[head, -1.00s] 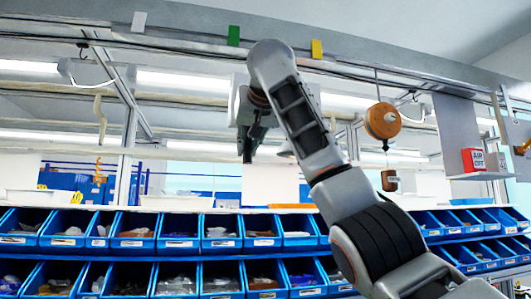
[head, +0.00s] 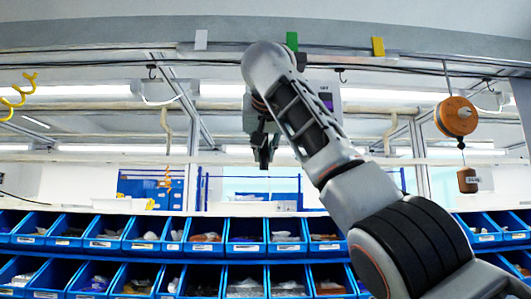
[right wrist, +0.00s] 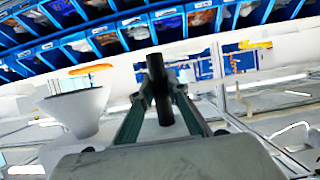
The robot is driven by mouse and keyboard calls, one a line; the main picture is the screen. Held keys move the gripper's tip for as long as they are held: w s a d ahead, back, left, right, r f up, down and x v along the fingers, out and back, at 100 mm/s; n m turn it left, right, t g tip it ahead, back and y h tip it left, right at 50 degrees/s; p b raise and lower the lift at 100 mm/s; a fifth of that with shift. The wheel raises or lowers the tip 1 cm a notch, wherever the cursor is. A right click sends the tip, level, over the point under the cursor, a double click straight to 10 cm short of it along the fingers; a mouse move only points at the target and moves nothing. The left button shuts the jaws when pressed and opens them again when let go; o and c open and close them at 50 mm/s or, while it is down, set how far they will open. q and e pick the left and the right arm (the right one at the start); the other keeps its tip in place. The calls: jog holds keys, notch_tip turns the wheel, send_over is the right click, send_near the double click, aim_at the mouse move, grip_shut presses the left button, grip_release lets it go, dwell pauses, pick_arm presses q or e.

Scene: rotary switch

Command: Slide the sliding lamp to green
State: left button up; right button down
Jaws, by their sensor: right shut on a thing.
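My right gripper (head: 263,152) hangs below the overhead rail, left of the green marker (head: 292,40) in the head view. In the right wrist view the right gripper (right wrist: 160,105) is shut on a black cylindrical handle (right wrist: 157,75). A pale cone shape (right wrist: 75,110), which looks like the lamp's shade, is left of the fingers there. In the head view my arm hides most of the lamp. White (head: 201,39) and yellow (head: 378,46) markers sit on the rail either side of the green one. My left gripper is not in view.
A grey box with a purple panel (head: 326,101) shows behind my arm. An orange reel (head: 456,116) hangs at the right with a brown weight (head: 467,180) below it. Rows of blue bins (head: 248,233) run along the bottom. A yellow coiled hose (head: 18,95) hangs at the far left.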

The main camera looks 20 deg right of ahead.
jog(key=c, duration=1.9)
grip_release()
jog(key=shift+d, duration=0.1)
jog(key=v, duration=0.7)
jog(key=shift+s, duration=0.25)
